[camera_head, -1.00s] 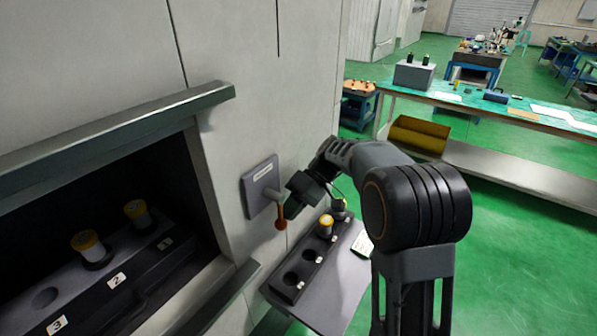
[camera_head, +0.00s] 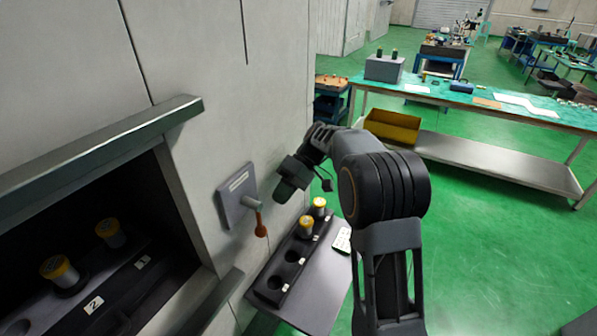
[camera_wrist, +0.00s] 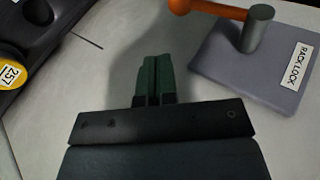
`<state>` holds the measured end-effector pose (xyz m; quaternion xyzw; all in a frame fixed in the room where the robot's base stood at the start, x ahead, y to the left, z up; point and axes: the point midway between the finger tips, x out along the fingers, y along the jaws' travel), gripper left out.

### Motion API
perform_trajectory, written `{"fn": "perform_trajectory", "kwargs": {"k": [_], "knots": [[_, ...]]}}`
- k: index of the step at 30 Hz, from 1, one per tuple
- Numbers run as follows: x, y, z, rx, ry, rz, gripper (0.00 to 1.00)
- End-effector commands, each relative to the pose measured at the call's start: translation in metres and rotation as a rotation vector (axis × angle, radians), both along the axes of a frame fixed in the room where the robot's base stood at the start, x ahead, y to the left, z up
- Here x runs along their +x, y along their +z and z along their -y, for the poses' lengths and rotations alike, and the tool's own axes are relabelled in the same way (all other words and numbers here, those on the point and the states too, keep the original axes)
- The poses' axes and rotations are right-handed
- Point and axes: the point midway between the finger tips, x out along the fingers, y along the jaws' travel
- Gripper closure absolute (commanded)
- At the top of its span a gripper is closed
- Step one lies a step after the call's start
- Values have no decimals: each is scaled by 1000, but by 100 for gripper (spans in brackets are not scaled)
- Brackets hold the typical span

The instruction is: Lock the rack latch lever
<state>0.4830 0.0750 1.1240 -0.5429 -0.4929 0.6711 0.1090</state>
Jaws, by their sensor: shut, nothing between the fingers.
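The rack latch lever (camera_head: 261,225) hangs down from a round pivot on a grey plate (camera_head: 237,197) on the machine wall. Its knob is orange. In the wrist view the orange lever (camera_wrist: 215,9) and the plate labelled RACK LOCK (camera_wrist: 262,70) are at the upper right. My gripper (camera_head: 284,191) is to the right of the lever, apart from it. In the wrist view its green fingers (camera_wrist: 156,77) are together, with nothing between them, pointing past the left side of the plate.
An open bay (camera_head: 100,220) at the left holds yellow-capped cylinders in numbered places. Below my gripper, a black rack (camera_head: 283,268) on a grey shelf holds two more. A green-topped bench (camera_head: 440,98) and a yellow bin (camera_head: 392,127) stand behind. Green floor at the right is clear.

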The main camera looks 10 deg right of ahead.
Motion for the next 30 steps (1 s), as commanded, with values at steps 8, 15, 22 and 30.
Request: {"fn": "perform_trajectory", "kwargs": {"k": [8,15,22,30], "knots": [[27,7,36,0,12,-1,100],[39,14,55,0,11,-1,100],[42,15,60,-1,9,-1,100],[42,15,60,-1,7,-3,100]]}}
